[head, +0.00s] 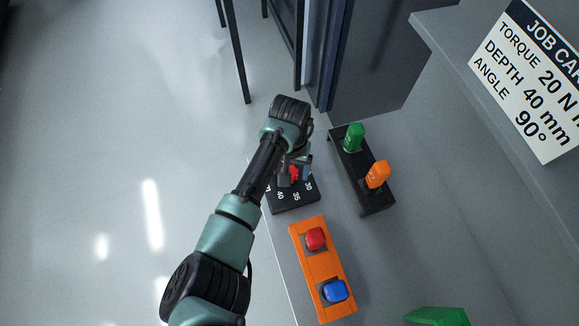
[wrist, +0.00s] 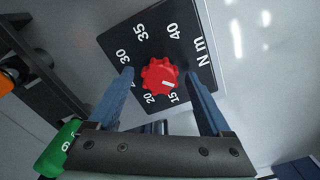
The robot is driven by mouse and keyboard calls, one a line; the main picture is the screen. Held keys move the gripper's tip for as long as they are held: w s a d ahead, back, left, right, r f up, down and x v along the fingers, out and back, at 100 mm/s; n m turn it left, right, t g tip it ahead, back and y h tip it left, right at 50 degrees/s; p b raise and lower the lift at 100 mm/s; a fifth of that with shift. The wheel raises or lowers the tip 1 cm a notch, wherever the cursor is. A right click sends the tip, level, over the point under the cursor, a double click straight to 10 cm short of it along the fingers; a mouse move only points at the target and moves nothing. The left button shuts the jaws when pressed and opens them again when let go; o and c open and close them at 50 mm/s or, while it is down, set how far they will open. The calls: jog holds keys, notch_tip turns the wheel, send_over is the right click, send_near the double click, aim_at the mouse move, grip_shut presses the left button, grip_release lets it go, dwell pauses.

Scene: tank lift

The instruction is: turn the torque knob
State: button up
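The red torque knob (wrist: 160,77) sits on a black dial plate (wrist: 185,30) marked 15, 20, 30, 35, 40 and N m. One number between 20 and 30 is mostly hidden by a finger. The knob's white mark lies on its lower right side, toward the 15. My gripper (wrist: 158,68) is open, with one finger to each side of the knob; I cannot tell whether either touches it. In the head view the knob (head: 294,173) shows partly behind my gripper, and the plate (head: 295,197) lies below it.
The job card (head: 530,75) reads torque 20 N m, depth 40 mm, angle 90°. A black block (head: 377,201) holds a green and an orange piece right of the dial. An orange block (head: 319,268) with red and blue pieces lies in front. Open floor is at left.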

grip_shut()
jog(key=shift+m, duration=0.4)
jog(key=m+p, duration=0.1)
jog(key=m, duration=0.2)
jog(key=shift+m, duration=0.4)
jog(key=m, duration=0.4)
jog(key=shift+p, duration=0.35)
jog(key=m, duration=0.5)
jog(key=shift+m+p, duration=0.35)
jog(key=shift+m, duration=1.65)
